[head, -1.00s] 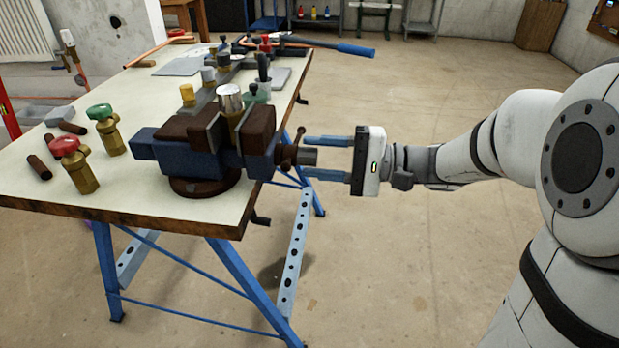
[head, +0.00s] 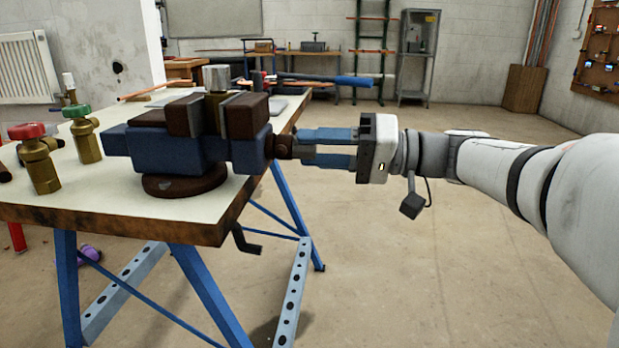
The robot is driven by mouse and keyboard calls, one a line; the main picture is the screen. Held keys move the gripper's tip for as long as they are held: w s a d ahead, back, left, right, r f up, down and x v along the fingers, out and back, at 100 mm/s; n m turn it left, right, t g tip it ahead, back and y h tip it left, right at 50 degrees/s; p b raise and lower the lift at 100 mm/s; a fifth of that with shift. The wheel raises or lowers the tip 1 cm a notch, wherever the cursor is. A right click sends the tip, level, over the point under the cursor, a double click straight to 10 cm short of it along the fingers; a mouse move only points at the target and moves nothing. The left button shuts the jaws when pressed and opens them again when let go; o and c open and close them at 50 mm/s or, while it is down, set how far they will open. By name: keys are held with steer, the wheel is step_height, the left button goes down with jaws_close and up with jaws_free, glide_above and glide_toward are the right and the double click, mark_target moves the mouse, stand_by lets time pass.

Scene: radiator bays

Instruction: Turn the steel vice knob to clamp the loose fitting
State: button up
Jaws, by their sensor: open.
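The blue vice (head: 165,150) stands on a round dark base at the workbench corner. The loose fitting (head: 216,78), brass with a silvery top, stands upright between its brown jaw blocks; whether both blocks touch it is unclear. The vice's screw end (head: 283,147) sticks out to the right, towards my gripper. My gripper (head: 302,148) comes in level from the right, open, its two blue fingers one above the other. The fingertips overlap the screw end and the steel knob, which is mostly hidden between them. Contact cannot be told.
Brass valves with a red handle (head: 28,131) and a green handle (head: 77,111) stand on the workbench (head: 110,208) left of the vice. A blue-handled tool (head: 353,81) extends past the bench's back edge. The floor to the right is clear.

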steer(key=shift+n, duration=0.8)
steer(key=shift+a, duration=0.15)
